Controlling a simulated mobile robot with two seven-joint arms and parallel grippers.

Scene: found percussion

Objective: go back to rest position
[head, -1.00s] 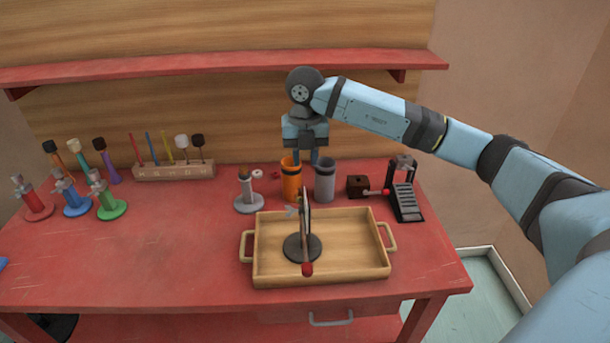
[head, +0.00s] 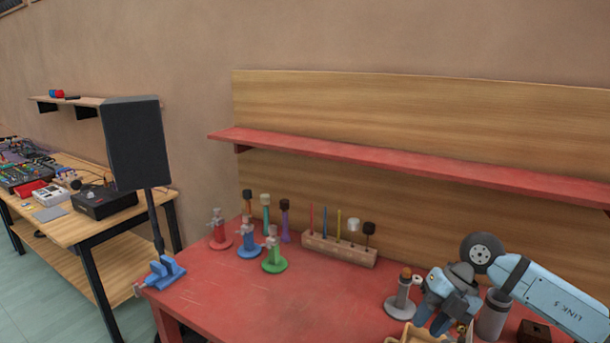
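My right gripper (head: 433,322) hangs over the right part of the red table (head: 300,300), at the lower right. Its two blue fingers point down and stand apart, with nothing seen between them. A grey stand with an orange-brown top (head: 401,298) is just left of it. A grey cup (head: 492,314) stands just right of it, partly behind my arm. The wooden tray (head: 418,336) shows only a bit of its rim at the bottom edge. The orange cup is not visible here. My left gripper is not in view.
Red, blue and green stands (head: 248,246) and a wooden rack of mallets (head: 340,250) are at the back left of the table. A blue vise (head: 162,272) is on its left corner. A black speaker (head: 137,143) stands beyond. A red shelf (head: 400,168) runs above.

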